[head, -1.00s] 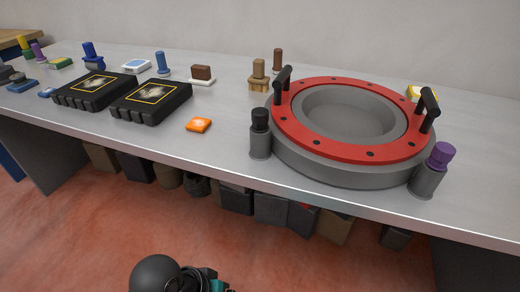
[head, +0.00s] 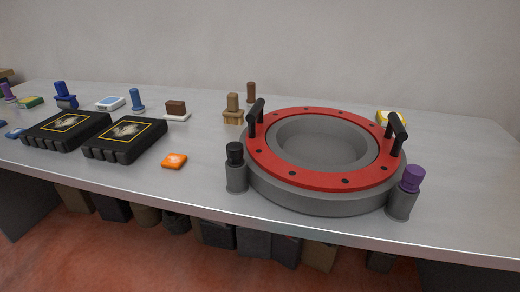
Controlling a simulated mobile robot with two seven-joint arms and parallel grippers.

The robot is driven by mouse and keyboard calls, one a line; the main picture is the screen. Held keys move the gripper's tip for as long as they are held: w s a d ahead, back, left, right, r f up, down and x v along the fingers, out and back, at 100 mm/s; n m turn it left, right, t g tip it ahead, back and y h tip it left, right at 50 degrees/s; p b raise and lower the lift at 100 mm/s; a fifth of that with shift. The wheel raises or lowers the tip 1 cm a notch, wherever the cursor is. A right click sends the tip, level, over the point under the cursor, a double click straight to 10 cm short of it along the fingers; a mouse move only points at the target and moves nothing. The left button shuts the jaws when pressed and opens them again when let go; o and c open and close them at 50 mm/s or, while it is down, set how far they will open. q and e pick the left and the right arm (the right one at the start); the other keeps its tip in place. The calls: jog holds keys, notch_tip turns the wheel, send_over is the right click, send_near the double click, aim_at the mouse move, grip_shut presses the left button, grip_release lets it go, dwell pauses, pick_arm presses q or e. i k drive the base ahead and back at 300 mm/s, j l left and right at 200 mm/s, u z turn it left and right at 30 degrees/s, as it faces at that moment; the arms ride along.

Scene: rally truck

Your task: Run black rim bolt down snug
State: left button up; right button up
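The grey rim (head: 300,197) lies flat near the front edge of the workbench, with a red ring (head: 320,180) on top. The ring carries two upright black handles and a row of small dark holes. A black-topped bolt (head: 235,153) stands upright in a grey cylinder (head: 237,180) at the rim's left. A purple-topped bolt (head: 412,177) stands in a similar grey cylinder (head: 399,206) at the rim's right. How deep either bolt sits cannot be told. Neither of my grippers is in the head view.
On the bench (head: 200,195) left of the rim are an orange block (head: 174,161), two black cases (head: 126,139) (head: 66,130) and several stamps and brushes. A yellow item (head: 384,118) lies behind the rim. Several dark containers stand below. The bench is clear right of the purple bolt.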

aim_at(235, 151)
jog(key=j+z, duration=0.2)
jog(key=z, duration=0.25)
jog(key=k+j+z, duration=0.1)
jog(key=z, duration=0.35)
jog(key=k+j+z, duration=0.1)
jog(key=z, duration=0.35)
jog(key=k+j, duration=0.25)
